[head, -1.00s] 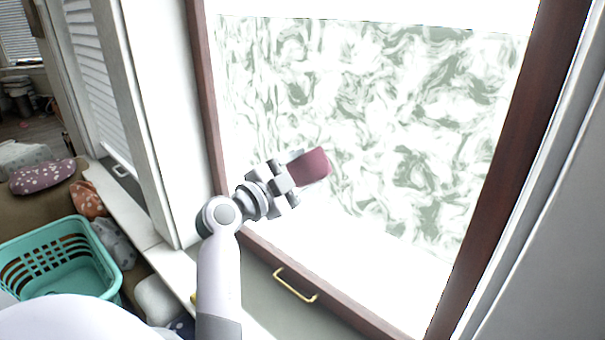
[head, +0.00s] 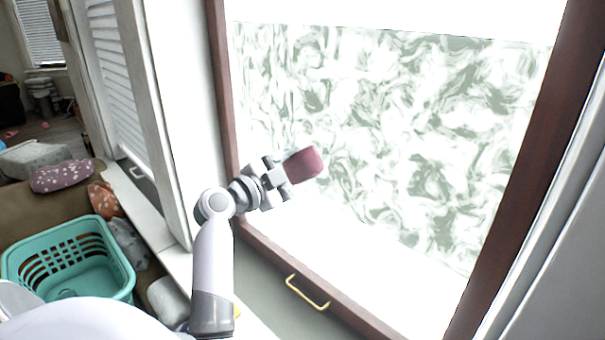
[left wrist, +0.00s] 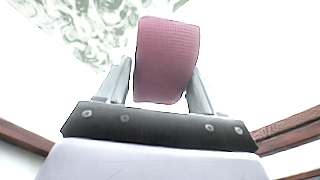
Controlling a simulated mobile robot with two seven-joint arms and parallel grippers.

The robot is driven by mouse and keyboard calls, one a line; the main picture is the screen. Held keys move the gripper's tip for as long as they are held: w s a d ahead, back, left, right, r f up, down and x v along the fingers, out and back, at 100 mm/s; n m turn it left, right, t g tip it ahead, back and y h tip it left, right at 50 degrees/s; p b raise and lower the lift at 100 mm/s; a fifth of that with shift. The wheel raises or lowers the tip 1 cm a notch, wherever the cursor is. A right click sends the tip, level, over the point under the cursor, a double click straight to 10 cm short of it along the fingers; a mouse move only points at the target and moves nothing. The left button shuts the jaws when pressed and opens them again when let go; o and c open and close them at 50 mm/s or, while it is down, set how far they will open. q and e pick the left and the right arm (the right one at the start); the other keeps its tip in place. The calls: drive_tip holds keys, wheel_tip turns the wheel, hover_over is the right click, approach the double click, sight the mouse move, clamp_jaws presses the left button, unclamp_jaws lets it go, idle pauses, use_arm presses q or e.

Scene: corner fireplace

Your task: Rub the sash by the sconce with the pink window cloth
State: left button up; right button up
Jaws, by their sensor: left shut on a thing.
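The sash (head: 400,130) is a large window pane in a dark red-brown frame, with green-white smears across its upper and middle part and a bright clear band below. My left gripper (head: 288,175) is shut on the pink cloth (head: 305,165), in front of the lower left of the pane. In the left wrist view the cloth (left wrist: 166,60) stands between the two fingers (left wrist: 160,88), with smears beyond it. I cannot tell whether the cloth touches the glass. My right gripper and the sconce do not show.
A brass handle (head: 307,292) sits on the lower frame. At the left, a turquoise basket (head: 75,240) stands by a brown seat with several cushions, one of them mauve and patterned (head: 62,176). A white sill (head: 150,220) runs beside the seat. A white casing borders the right.

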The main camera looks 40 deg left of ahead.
use_arm(q)
drive_tip(key=shift+a, duration=0.5)
drive_tip(key=shift+s+f, duration=0.15)
drive_tip(key=shift+s, duration=0.35)
drive_tip(key=shift+s+a, duration=0.2)
drive_tip(key=shift+s, duration=2.2)
drive_tip(key=shift+s, duration=0.1)
drive_tip(key=s, duration=0.2)
drive_tip(key=shift+s+a, duration=0.15)
drive_tip(key=shift+s, duration=0.2)
